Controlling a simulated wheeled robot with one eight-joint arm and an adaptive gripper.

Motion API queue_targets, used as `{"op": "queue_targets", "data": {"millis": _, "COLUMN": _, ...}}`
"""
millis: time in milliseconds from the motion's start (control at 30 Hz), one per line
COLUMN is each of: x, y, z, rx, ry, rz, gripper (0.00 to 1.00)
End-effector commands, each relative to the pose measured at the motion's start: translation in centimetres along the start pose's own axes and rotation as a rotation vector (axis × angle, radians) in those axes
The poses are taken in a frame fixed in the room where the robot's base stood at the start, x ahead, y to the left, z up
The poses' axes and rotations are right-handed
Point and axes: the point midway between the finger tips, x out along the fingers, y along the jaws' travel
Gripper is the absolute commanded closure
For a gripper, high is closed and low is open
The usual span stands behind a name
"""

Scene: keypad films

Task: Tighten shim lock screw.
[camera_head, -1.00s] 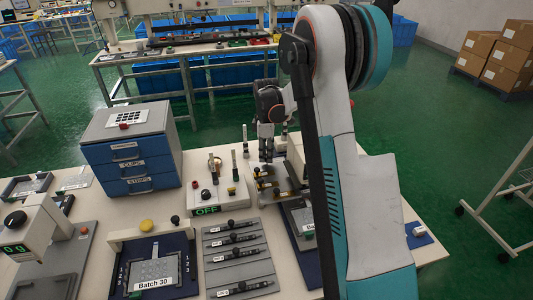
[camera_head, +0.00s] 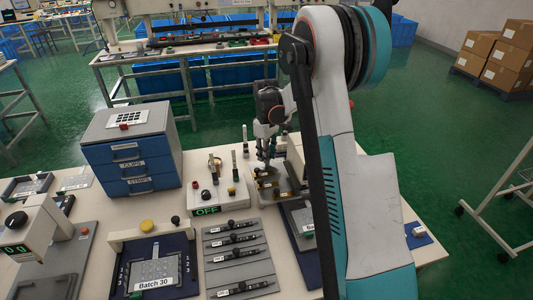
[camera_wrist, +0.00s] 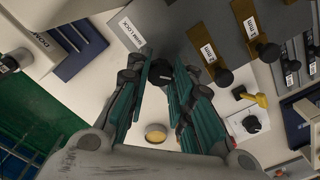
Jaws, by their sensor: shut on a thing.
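The shim lock screw shows in the wrist view as a round black knob (camera_wrist: 160,72) on a grey block, beside an upside-down white label (camera_wrist: 132,32) that seems to read SHIM LOCK. My gripper (camera_wrist: 162,80) has its teal-padded fingers on both sides of this knob and is shut on it. In the head view my gripper (camera_head: 267,163) points down at the grey fixture (camera_head: 290,188) right of the OFF box. There the knob is hidden by the fingers. The screw's thread and seating are not visible.
Shims with black knobs and mm labels (camera_wrist: 248,28) lie close by on the grey fixture. A control box (camera_head: 218,197) reading OFF and upright tools stand to the left. A rack of black-handled tools (camera_head: 240,262) is in front; a blue drawer cabinet (camera_head: 130,150) stands further left.

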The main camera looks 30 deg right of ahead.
Motion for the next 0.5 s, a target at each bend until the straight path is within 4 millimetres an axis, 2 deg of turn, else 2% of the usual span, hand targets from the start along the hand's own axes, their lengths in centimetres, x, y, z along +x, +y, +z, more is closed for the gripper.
{"op": "queue_targets", "data": {"millis": 500, "x": -0.02, "y": 0.02, "z": -0.03, "rx": 0.489, "ry": 0.001, "rz": 0.0, "gripper": 1.0}}
